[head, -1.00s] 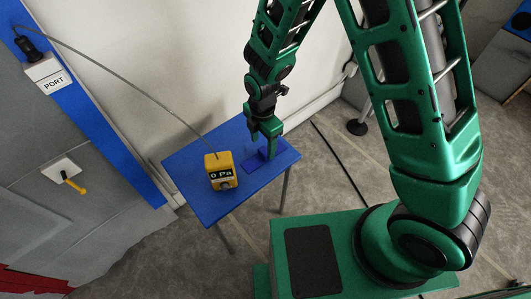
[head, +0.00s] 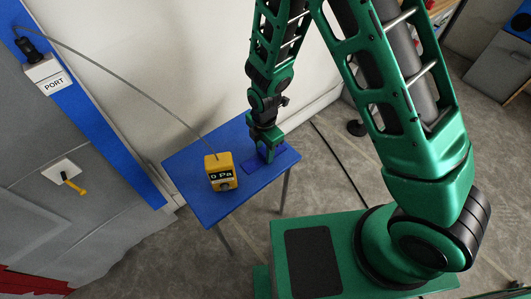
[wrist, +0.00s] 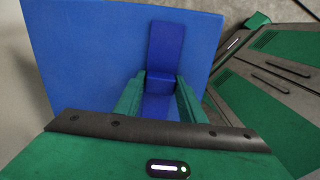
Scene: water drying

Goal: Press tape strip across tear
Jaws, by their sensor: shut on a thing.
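The tape strip appears to be a flat dark-blue strip with a raised blue block on it, lying on the blue table (head: 210,190). In the head view the strip (head: 284,157) shows beside my gripper (head: 267,154). In the wrist view the strip (wrist: 166,45) runs away from me, and my gripper (wrist: 159,84) has its two green fingers on either side of the raised block. My gripper is shut on this block at the table's surface. I cannot make out a tear in either view.
A yellow gauge (head: 220,172) reading 0 Pa stands on the table, left of my gripper. Its grey hose arches to the PORT box (head: 44,75) on the left wall. A white fitting with a yellow handle (head: 73,187) is lower on that wall. The table's front left is clear.

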